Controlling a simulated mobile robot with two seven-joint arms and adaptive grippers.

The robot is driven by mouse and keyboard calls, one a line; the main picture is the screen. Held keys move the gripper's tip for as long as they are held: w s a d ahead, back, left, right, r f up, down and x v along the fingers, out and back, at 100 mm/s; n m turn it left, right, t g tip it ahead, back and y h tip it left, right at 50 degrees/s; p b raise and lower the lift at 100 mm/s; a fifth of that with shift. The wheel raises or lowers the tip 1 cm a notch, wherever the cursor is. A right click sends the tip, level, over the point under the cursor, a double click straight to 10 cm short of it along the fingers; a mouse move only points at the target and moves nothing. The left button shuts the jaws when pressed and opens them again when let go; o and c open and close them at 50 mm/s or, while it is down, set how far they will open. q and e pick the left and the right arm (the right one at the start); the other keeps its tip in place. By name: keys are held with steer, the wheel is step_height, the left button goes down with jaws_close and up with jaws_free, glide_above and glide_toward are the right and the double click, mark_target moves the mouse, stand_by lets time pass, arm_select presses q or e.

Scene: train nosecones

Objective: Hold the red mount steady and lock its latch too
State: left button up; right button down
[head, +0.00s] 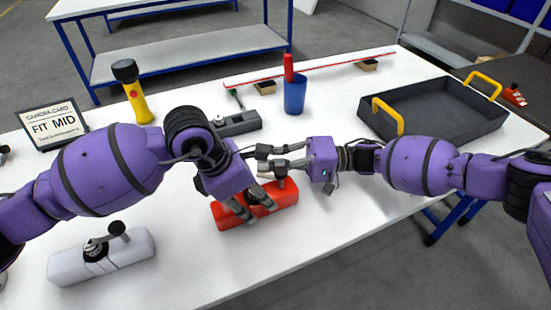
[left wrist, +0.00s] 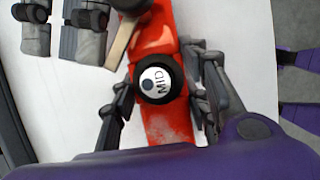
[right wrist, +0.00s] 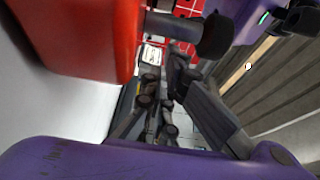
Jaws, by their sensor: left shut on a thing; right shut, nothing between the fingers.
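The red mount (head: 286,194) lies on the white table in front of me. My left gripper (head: 251,204) is shut across its sides. A latch lever with a black knob (right wrist: 214,37) stands out from the mount in the right wrist view. My right gripper (head: 262,161) is shut and empty, just behind the mount beside the latch. It also shows in the right wrist view (right wrist: 157,98). I cannot tell whether it touches the lever.
A white mount (head: 130,250) with a black latch lies front left. A grey mount (head: 240,124), a blue cup (head: 295,97) and a yellow flashlight (head: 136,98) stand behind. A black tray (head: 430,115) with yellow handles is back right. The front right of the table is clear.

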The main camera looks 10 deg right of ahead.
steer(key=shift+s+a, duration=0.4)
steer(key=shift+a, duration=0.4)
steer(key=shift+s+a+n+g, duration=0.2)
steer(key=shift+n+g, duration=0.2)
steer(key=shift+g, duration=0.3)
steer(key=shift+w, duration=0.15)
steer(key=w+d, duration=0.4)
steer(key=d, duration=0.1)
steer(key=w+d, duration=0.2)
steer(key=shift+d, duration=0.4)
steer(key=shift+r, duration=0.1)
